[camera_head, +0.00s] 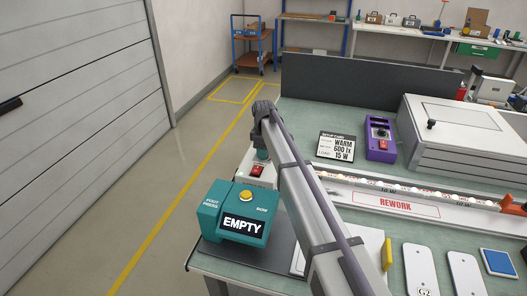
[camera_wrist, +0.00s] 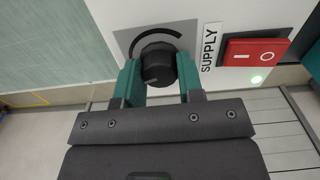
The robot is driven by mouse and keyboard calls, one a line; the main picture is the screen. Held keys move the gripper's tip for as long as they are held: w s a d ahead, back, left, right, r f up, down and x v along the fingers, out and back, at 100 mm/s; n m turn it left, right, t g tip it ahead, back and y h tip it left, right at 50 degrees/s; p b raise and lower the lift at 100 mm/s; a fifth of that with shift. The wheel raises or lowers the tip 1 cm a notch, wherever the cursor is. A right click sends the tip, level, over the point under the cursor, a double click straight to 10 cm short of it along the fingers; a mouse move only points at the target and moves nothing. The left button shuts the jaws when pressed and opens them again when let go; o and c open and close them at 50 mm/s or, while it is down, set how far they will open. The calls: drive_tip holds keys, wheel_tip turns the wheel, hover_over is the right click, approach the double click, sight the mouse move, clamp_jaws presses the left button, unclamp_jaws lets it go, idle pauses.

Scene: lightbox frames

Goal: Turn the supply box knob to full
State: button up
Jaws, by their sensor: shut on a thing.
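The supply box (camera_head: 249,180) is a light grey box on the bench, with a red rocker switch (camera_head: 257,170). In the wrist view its panel carries the black round knob (camera_wrist: 158,63) inside a dark curved scale, and the label SUPPLY (camera_wrist: 209,47). I cannot make out the knob's pointer. In the head view my arm hides the knob.
A teal box reading EMPTY (camera_head: 242,224), with a yellow button, stands just in front of the supply box. A lit strip and REWORK label (camera_head: 395,203) lie beyond my arm.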

drive_tip(key=m, duration=1.4)
drive_tip(key=shift+m, duration=0.3)
drive_tip(key=m, duration=0.3)
drive_tip(key=shift+m, duration=0.3)
drive_tip(key=m, duration=0.3)
drive_tip(key=shift+m, duration=0.3)
drive_tip(key=m, duration=0.7)
drive_tip(key=shift+d, duration=0.1)
